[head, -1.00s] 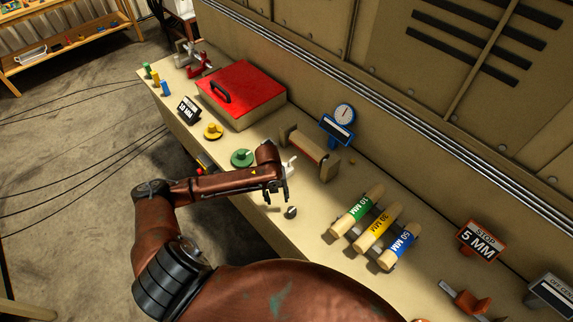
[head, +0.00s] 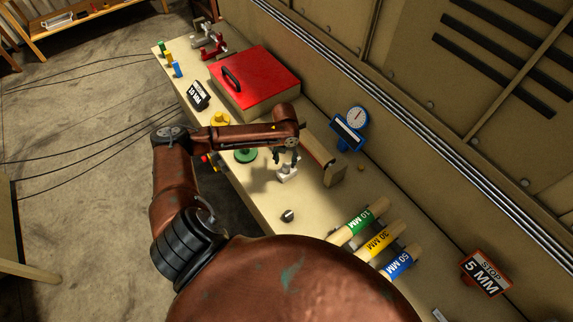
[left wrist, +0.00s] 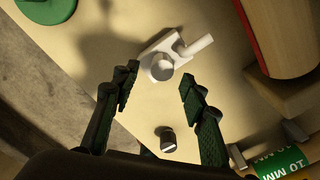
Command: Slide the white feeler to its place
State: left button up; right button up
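The white feeler (head: 287,173) stands on the bench, just in front of the wooden roller block. In the left wrist view the white feeler (left wrist: 162,66) shows as a flat base with a round knob and a rod pointing right. My left gripper (head: 286,160) is above it, pointing down. In the left wrist view the left gripper (left wrist: 158,80) is open, its two fingers apart with the knob seen between and just beyond the tips. Nothing is held. My right gripper is not in view.
The wooden block with the roller (head: 334,172) is close behind the feeler. A green knob (head: 246,156) lies to the left. A small dark knob (head: 288,215) is in front. A red-lidded box (head: 258,78) is at the back left.

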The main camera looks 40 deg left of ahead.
aim_at(286, 165)
pick_arm(q)
notch_tip(286, 165, down, 4)
jog(key=shift+w+d+r, duration=0.1)
jog(key=shift+w+d, duration=0.05)
jog(key=shift+f+p, duration=0.3)
jog(key=shift+f, duration=0.2)
jog(key=c, duration=0.8)
grip_shut()
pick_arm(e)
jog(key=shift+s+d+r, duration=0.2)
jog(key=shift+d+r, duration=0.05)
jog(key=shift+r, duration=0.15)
